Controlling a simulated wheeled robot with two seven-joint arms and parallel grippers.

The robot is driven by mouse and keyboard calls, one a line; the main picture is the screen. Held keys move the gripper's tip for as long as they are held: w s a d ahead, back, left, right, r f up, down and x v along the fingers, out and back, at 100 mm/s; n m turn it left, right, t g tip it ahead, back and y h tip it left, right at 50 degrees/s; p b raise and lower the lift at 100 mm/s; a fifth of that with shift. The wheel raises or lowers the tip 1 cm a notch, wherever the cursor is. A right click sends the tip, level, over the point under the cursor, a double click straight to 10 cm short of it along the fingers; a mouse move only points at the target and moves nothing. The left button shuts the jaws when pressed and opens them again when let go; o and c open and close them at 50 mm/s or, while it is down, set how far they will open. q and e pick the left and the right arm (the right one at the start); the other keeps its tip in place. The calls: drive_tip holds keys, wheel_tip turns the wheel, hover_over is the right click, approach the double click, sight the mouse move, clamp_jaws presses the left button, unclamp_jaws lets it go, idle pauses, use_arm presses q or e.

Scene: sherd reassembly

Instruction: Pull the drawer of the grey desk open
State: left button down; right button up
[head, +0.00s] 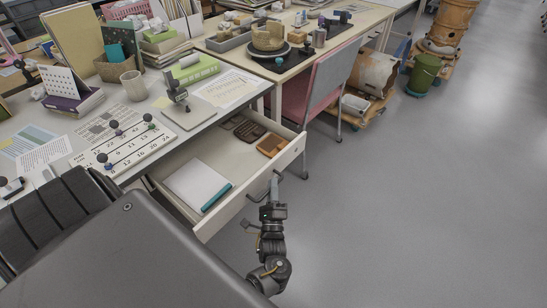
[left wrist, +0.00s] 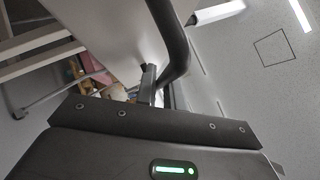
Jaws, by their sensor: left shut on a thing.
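The grey desk (head: 218,117) has its drawer (head: 290,160) pulled well out, with the inside exposed. A dark bar handle (left wrist: 172,40) on the drawer front shows large in the left wrist view. My left gripper (head: 274,188) is at the outer face of the drawer front, shut on that handle. The arm behind it hangs over the floor. My right gripper is not in view.
In the drawer lie a white notebook (head: 195,184), a teal pen-like object (head: 216,197), a brown box (head: 271,146) and a dark item (head: 249,131). A pink-and-grey chair (head: 325,85) stands beyond the drawer. The floor (head: 420,200) to the right is clear.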

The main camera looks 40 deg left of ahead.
use_arm(q)
drive_tip(key=c, duration=1.5)
unclamp_jaws()
